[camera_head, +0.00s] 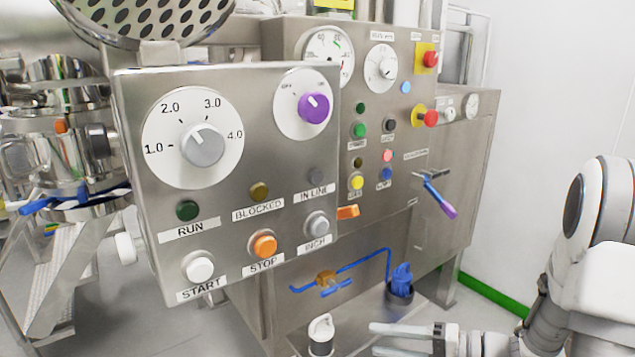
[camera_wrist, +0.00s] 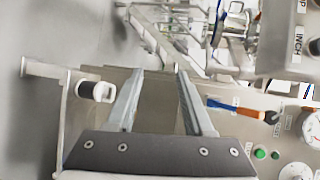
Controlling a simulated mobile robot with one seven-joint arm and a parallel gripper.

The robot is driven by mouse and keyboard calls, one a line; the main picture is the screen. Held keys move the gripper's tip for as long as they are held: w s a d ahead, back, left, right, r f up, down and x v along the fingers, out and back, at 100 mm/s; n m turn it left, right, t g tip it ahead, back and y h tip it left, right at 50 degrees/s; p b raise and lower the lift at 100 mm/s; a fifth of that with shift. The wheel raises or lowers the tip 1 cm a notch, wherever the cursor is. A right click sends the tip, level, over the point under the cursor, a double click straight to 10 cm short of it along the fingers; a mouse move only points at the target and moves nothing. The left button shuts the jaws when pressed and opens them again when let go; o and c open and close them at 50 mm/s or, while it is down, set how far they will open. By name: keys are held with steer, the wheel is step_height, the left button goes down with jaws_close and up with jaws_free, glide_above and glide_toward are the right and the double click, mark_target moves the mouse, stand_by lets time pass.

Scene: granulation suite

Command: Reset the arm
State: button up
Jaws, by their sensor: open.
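My gripper (camera_head: 385,339) is at the bottom right of the head view, low in front of the steel machine. Its two fingers are apart with nothing between them. In the wrist view my gripper (camera_wrist: 158,85) also shows open and empty, with both fingers reaching up from the dark palm. My white arm comes in from the right edge of the head view. The near control panel (camera_head: 255,215) stands left of and above my gripper, apart from it.
A white-topped cylinder (camera_head: 321,334) stands just left of my gripper. A blue item sits in a dark cup (camera_head: 400,292) on the ledge above it. A lever with a purple end (camera_head: 440,200) sticks out of the rear cabinet (camera_head: 455,150). The white wall side at right is open.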

steer(key=s+a+r+n+g+h+p, duration=0.2)
steer(key=s+r+g+h+p, duration=0.15)
steer(key=s+r, duration=0.3)
steer(key=s+a+r+n+g+h+p, duration=0.25)
steer(key=s+r+p, duration=0.2)
steer(key=r, duration=0.25)
steer(key=s+d+r+t+h+p, duration=0.2)
steer(key=d+r+h+p, duration=0.1)
steer(key=r, duration=0.6)
steer(key=s+d+r+t+h+p, duration=0.2)
steer(key=r+h+p, duration=0.3)
steer(key=r, duration=0.4)
steer(key=shift+s+d+t+p, duration=0.4)
steer(key=shift+d+t+p, duration=0.2)
steer(key=shift+t+p, duration=0.25)
steer(key=shift+n, duration=0.25)
